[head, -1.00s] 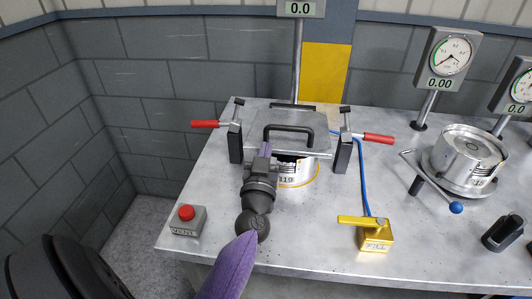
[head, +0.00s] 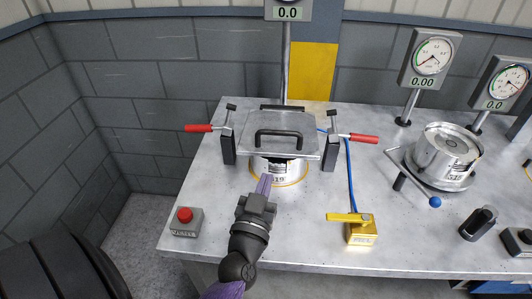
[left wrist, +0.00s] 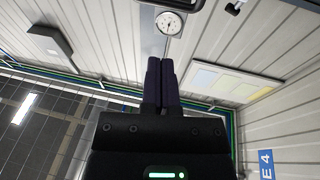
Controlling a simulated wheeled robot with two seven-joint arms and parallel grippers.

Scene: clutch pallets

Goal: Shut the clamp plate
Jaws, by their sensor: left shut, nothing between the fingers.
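The clamp plate (head: 270,145) is a square metal plate with a black handle (head: 278,135) on top. My left gripper (head: 264,183) is shut and empty, just in front of the can and below the plate's front edge. In the left wrist view its dark fingers (left wrist: 161,85) are together, with walls and a gauge beyond. My right gripper is not in view.
A red button box (head: 186,220) stands at the front left. A yellow valve (head: 360,230) with a blue hose sits at front right. A second can (head: 442,158) on a round stand with a blue-knobbed lever and gauges is further right.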

